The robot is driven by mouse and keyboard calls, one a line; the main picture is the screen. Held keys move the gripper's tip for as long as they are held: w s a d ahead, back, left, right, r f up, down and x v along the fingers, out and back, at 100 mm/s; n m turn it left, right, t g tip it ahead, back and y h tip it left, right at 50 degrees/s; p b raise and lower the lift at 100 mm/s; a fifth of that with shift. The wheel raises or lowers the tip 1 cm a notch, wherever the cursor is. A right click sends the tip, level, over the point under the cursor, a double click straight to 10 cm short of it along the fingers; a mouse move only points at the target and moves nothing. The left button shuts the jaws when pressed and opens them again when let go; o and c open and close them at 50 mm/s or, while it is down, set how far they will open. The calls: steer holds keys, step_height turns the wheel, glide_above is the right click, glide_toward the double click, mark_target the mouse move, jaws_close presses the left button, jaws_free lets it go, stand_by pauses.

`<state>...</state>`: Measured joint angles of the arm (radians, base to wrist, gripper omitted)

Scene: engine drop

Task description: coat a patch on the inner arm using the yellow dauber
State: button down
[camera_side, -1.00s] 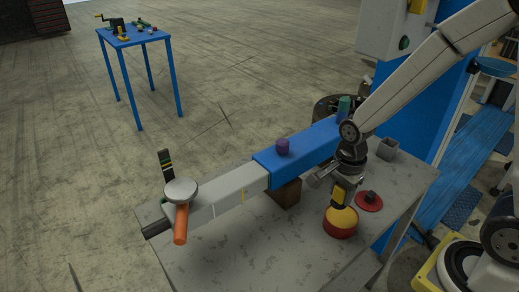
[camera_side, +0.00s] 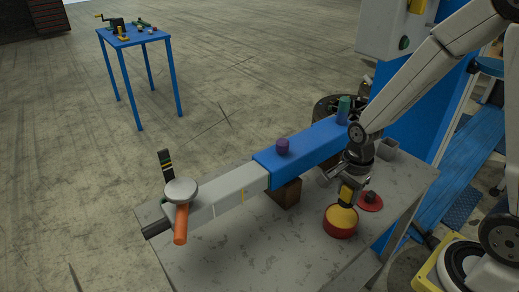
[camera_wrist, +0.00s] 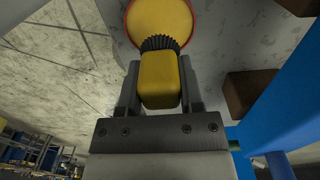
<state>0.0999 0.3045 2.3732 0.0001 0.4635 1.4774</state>
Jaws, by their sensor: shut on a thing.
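My gripper (camera_side: 349,183) is shut on the yellow dauber (camera_side: 346,194), holding its handle over the red pot (camera_side: 341,232) with yellow contents. In the wrist view, the yellow handle (camera_wrist: 159,85) sits between both fingers. Its black bristles (camera_wrist: 160,43) overlap the edge of the yellow surface (camera_wrist: 160,18); I cannot tell whether they touch. The inner arm (camera_side: 229,197) is the light grey bar extending left from the blue outer sleeve (camera_side: 300,152). It carries a thin yellow line and a white line. No coated patch is visible on its faces in view.
A red disc with a dark knob (camera_side: 370,201) lies right of the pot. A brown block (camera_side: 287,192) is under the sleeve. An orange handle (camera_side: 181,224) and round silver cap (camera_side: 181,191) are at the bar's left end. The grey tabletop (camera_side: 270,255) is clear in front.

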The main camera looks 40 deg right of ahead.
mark_target(346, 203)
steer(key=shift+f, duration=2)
steer(key=shift+f, duration=0.65)
stand_by(1.2)
steer(key=shift+r, duration=0.1)
steer(key=shift+r, duration=3.45)
